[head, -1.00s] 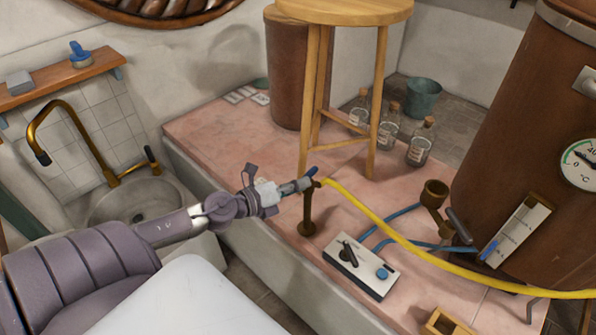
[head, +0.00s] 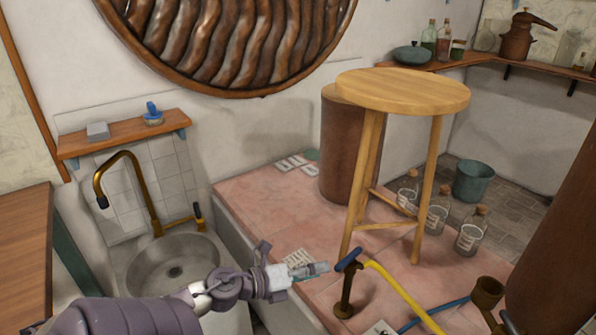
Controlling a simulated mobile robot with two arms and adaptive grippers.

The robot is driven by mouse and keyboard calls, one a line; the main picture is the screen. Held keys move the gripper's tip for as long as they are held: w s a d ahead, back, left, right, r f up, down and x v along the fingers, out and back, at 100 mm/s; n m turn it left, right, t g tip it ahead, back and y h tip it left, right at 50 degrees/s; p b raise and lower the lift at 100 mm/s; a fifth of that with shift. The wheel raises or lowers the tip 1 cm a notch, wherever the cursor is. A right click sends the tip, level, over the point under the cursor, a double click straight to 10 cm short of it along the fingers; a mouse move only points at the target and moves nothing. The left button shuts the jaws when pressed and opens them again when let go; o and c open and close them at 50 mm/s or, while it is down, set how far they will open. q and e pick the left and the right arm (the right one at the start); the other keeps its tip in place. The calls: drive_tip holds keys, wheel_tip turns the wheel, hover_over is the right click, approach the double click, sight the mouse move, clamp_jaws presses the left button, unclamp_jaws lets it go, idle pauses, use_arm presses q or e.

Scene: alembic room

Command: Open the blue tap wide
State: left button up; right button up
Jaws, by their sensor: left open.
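The blue tap is a short bar handle (head: 348,261) on top of a brown standpipe (head: 346,295), which stands on the pink tiled platform at the lower middle of the head view. A yellow hose runs from the pipe towards the lower right. My left gripper (head: 322,268) comes in from the lower left and is open, with its fingertips just left of the handle. A small gap shows between the fingertips and the handle, and nothing is held. My right gripper is out of view.
A wooden stool (head: 403,90) stands on the platform (head: 265,215) close behind the tap. Corked bottles (head: 437,217) stand to its right. A sink (head: 172,268) with a brass faucet is at left. A blue hose (head: 437,312) and brown fitting (head: 487,293) lie right of the tap.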

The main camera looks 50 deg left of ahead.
use_arm(q)
drive_tip(key=shift+v, duration=2.35)
drive_tip(key=s+a+f+n+g+y+p, duration=0.1)
drive_tip(key=s+a+f+n+y, duration=0.1)
drive_tip(key=f+n, duration=0.5)
drive_tip(key=s+a+f+n+g+y, duration=0.1)
drive_tip(key=s+f+n+g+y, duration=0.2)
drive_tip(key=f, duration=0.9)
drive_tip(key=s+a+f+n+y+p, duration=0.1)
drive_tip(key=s+a+f+n, duration=0.1)
drive_tip(key=f+n, duration=0.55)
drive_tip(key=s+d+f+n+g+h+p, duration=0.1)
drive_tip(key=s+d+f+n+g, duration=0.6)
drive_tip(key=s+d+f, duration=1.3)
wheel_tip(320, 180, down, 3)
drive_tip(key=s+g, duration=0.2)
drive_tip(key=g, duration=0.1)
drive_tip(key=shift+d+n+h, duration=0.15)
drive_tip(key=shift+n+h, duration=0.2)
drive_tip(key=shift+h, duration=0.05)
drive_tip(key=shift+f, duration=0.1)
